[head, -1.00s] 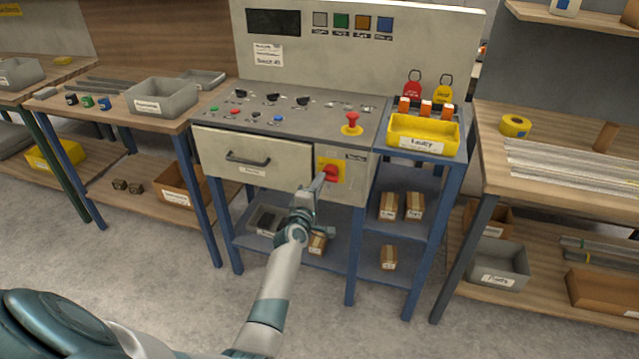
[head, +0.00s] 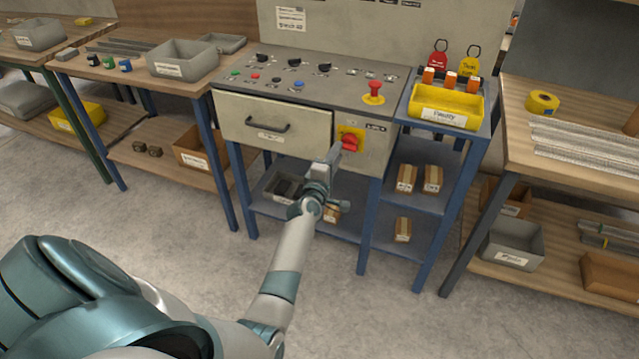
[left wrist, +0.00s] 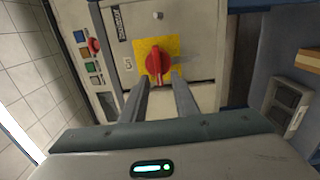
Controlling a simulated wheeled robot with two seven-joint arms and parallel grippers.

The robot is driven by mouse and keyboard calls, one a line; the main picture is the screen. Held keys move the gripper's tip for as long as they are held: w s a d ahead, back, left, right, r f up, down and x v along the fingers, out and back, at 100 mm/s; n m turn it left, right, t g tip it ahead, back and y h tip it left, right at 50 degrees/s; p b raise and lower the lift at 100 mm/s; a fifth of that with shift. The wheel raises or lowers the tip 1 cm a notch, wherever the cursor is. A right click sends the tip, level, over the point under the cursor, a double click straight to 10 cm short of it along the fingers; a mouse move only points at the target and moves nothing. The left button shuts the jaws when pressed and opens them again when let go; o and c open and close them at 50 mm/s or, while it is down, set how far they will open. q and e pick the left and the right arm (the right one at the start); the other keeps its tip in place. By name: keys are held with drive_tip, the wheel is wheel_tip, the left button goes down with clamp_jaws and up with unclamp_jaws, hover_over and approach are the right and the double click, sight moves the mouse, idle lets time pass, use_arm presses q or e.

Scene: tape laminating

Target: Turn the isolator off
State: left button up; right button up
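The isolator is a red rotary handle (head: 350,143) on a yellow plate, at the right of the bench's front panel beside the drawer. It also shows in the left wrist view (left wrist: 155,63), where the handle points roughly up and down in the picture. My left gripper (head: 336,152) is just in front of the isolator, slightly low and left of it in the head view. In the left wrist view its two fingers (left wrist: 161,78) are apart, with the lower end of the handle between or just beyond the tips. I cannot tell whether they touch it. My right gripper is out of view.
A red emergency button (head: 375,90) stands on the bench top above the isolator. A yellow tray (head: 446,118) and red and yellow tags are to the right. The drawer (head: 272,124) is shut. Shelves with boxes lie below; open floor is in front.

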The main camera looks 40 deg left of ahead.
use_arm(q)
drive_tip(key=v, duration=1.5)
drive_tip(key=shift+s, duration=0.25)
drive_tip(key=shift+d, duration=0.1)
drive_tip(key=s+d+f+m+g+h, duration=0.25)
drive_tip(key=d+f+m, duration=0.3)
drive_tip(key=f, duration=0.65)
drive_tip(key=s+d+f+m+g+h, duration=0.25)
drive_tip(key=s+d+f+m, duration=0.35)
drive_tip(key=f, duration=0.6)
drive_tip(key=s+d+f+m+g, duration=0.3)
drive_tip(key=s+f+m, duration=0.3)
drive_tip(key=s+f, duration=0.5)
drive_tip(key=s+d+f+m+g, duration=0.3)
drive_tip(key=s+d+f+m, duration=0.2)
drive_tip(key=s+f, duration=0.6)
drive_tip(key=shift+s+d+f+m+g, duration=0.2)
drive_tip(key=shift+s+d+m+g, duration=0.2)
drive_tip(key=shift+s+d, duration=0.3)
